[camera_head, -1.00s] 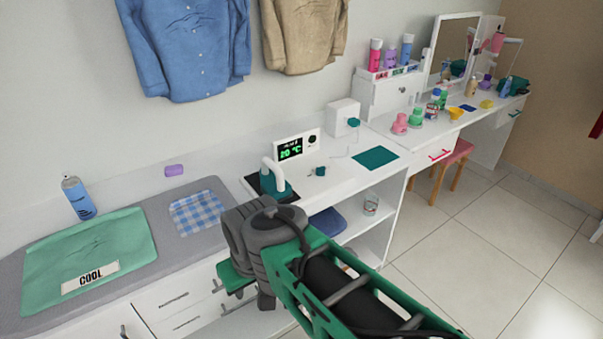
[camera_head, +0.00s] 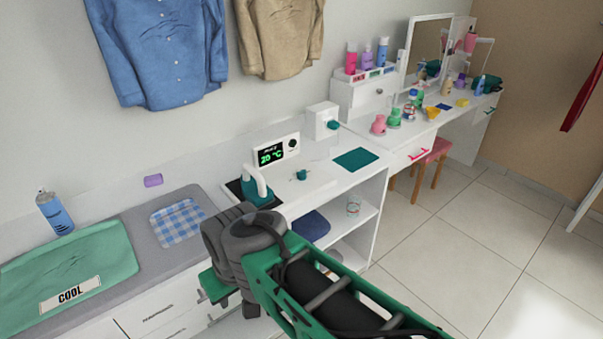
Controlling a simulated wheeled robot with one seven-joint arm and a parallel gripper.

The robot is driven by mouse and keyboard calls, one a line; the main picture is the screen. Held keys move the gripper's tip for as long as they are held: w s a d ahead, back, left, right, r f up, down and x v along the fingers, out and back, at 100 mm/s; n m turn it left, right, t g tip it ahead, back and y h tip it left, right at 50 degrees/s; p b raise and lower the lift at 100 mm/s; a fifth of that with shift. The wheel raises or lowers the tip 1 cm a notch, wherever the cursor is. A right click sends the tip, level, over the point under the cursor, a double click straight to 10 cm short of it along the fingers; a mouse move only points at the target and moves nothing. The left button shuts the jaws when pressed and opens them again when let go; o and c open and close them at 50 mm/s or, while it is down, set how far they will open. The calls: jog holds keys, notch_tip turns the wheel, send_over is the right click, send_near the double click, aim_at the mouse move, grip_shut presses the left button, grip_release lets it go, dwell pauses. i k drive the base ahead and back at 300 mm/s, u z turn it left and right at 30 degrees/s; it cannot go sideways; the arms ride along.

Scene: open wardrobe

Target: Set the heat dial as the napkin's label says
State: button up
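The green napkin (camera_head: 95,245) lies flat on the grey padded top at the left, with a white label (camera_head: 70,294) reading "COOL". A white panel (camera_head: 279,151) stands on the counter; its dark display reads 20 °C and a round black knob (camera_head: 292,144) sits to the right of the display. A small teal knob-like piece (camera_head: 301,175) is on the counter in front of the panel; I cannot tell which of the two is the heat dial. My green-and-grey arm reaches in from the bottom. Its end is low, in front of the counter, apart from both knobs; my fingers do not show clearly.
A white-handled teal iron (camera_head: 258,187) rests on a dark pad left of the panel. A blue checked cloth (camera_head: 178,221), spray can (camera_head: 55,212) and teal mat (camera_head: 357,160) lie or stand nearby. A white box (camera_head: 322,121) stands behind. Open floor (camera_head: 440,230) is at the right.

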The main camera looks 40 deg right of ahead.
aim_at(302, 175)
jog(key=k, duration=0.5)
jog(key=z, duration=1.55)
jog(key=i, duration=1.2)
jog(key=u, duration=2.1)
